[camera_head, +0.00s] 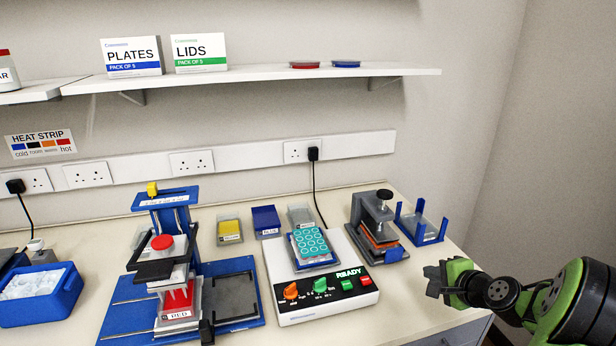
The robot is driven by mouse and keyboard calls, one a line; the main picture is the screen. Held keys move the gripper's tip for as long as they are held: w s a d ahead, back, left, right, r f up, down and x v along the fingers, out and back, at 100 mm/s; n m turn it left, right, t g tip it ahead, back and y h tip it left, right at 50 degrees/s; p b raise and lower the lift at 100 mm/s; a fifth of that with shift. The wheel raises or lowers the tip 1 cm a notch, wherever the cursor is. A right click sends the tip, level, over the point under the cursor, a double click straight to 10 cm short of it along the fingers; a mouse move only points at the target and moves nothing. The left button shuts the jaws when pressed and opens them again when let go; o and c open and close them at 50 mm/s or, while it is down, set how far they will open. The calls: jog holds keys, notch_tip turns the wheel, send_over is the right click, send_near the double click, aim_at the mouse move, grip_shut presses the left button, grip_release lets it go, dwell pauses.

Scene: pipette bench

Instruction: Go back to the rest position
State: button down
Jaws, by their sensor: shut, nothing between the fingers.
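My gripper (434,282) is at the right, at the end of my green and black arm. It is shut and empty, beside the bench's right front edge, to the right of the white device marked READY (318,306). It appears apart from everything on the bench. The tips are small in view.
A teal well plate (310,242) sits on the white device. A grey clamp press (374,226) and a blue holder (421,226) stand at the bench's right end. A blue stand (167,215) and a blue tub (38,297) are left. Right of the bench is open floor.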

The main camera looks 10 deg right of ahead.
jog(key=s+a+r+n+g+p, duration=0.1)
jog(key=s+a+r+n+g, duration=0.15)
jog(key=a+n, duration=0.45)
jog(key=s+a+r+n+g, duration=0.2)
jog(key=a+r, duration=0.2)
jog(key=a, duration=0.7)
jog(key=s+a+r+n, duration=0.1)
jog(key=s+a+n, duration=0.1)
jog(key=s, duration=0.4)
jog(key=s+a+r+n+g+p, duration=0.1)
jog(key=s+a+n, duration=0.2)
jog(key=s, duration=0.4)
jog(key=s+a+r+n+g, duration=0.1)
jog(key=s+a+n, duration=0.2)
jog(key=s, duration=0.4)
jog(key=shift+r+n, duration=0.15)
jog(key=shift+n, duration=0.15)
jog(key=shift+a, duration=0.1)
